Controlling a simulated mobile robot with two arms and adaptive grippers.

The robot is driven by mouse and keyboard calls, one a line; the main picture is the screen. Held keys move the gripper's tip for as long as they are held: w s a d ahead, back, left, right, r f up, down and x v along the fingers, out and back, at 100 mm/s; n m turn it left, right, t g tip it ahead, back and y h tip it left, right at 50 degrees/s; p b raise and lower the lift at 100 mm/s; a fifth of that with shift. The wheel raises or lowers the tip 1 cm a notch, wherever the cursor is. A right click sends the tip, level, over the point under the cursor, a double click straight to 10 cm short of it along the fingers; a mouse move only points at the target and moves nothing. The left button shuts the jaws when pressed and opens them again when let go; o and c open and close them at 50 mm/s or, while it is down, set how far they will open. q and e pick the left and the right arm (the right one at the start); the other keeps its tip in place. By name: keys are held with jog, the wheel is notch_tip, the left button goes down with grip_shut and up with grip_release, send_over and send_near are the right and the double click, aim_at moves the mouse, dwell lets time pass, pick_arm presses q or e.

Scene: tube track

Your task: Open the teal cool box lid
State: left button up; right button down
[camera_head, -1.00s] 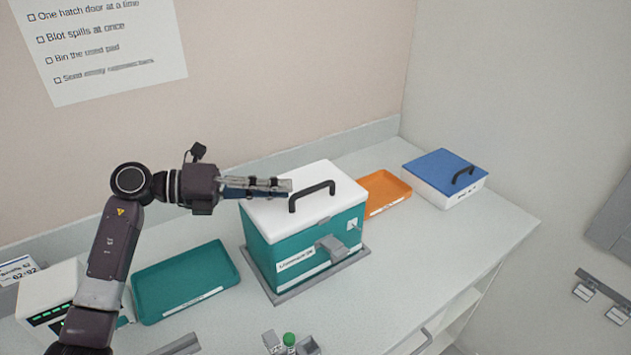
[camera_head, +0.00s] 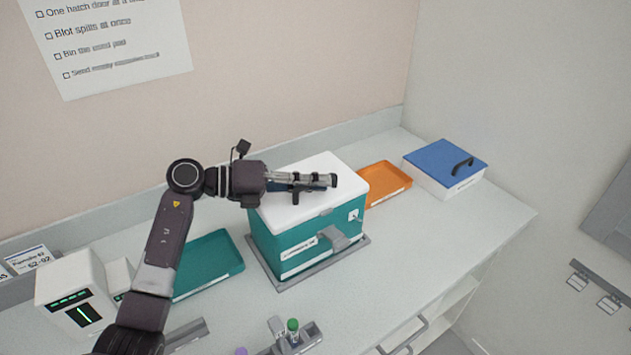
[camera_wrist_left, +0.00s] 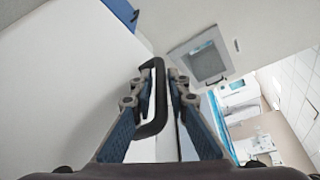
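The teal cool box (camera_head: 283,251) stands on the counter with its white lid (camera_head: 318,169) closed. A grey latch (camera_head: 341,240) sits on its front. My left gripper (camera_head: 327,181) is over the lid, reaching in from the left, and mostly covers the black handle in the head view. In the left wrist view the handle (camera_wrist_left: 160,100) lies between the two fingers of my left gripper (camera_wrist_left: 160,76). The fingers are apart, with a narrow gap visible between the handle and the right finger. My right gripper is out of view.
A teal tray (camera_head: 208,262) lies left of the box, partly behind my arm. An orange tray (camera_head: 385,180) and a white box with a blue lid (camera_head: 440,160) are to the right.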

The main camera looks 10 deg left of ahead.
pick_arm(q)
grip_shut()
jog(key=shift+a+r, duration=0.1)
jog(key=shift+r, duration=0.05)
jog(key=shift+w+a+r, duration=0.25)
jog(key=shift+w+r, duration=0.05)
jog(key=shift+r, duration=0.35)
jog(key=shift+w+a+r+n+h, duration=0.15)
jog(key=shift+w+a+r+n, duration=0.15)
jog(key=shift+r+n, duration=0.15)
jog(key=shift+w+a+r+n+h, duration=0.15)
jog(key=shift+w+a+r+n, duration=0.15)
jog(key=shift+r, duration=0.25)
jog(key=shift+w+a+r+n+h+b, duration=0.2)
jog(key=shift+w+a+r+n+h, duration=0.15)
jog(key=shift+w+a+r+n, duration=0.25)
jog(key=shift+w+a+r+n+h+b, duration=0.2)
jog(key=shift+w+a+r+n+h, duration=0.15)
jog(key=shift+r+n, duration=0.35)
jog(key=shift+o, duration=0.8)
grip_release()
jog(key=shift+f, duration=0.1)
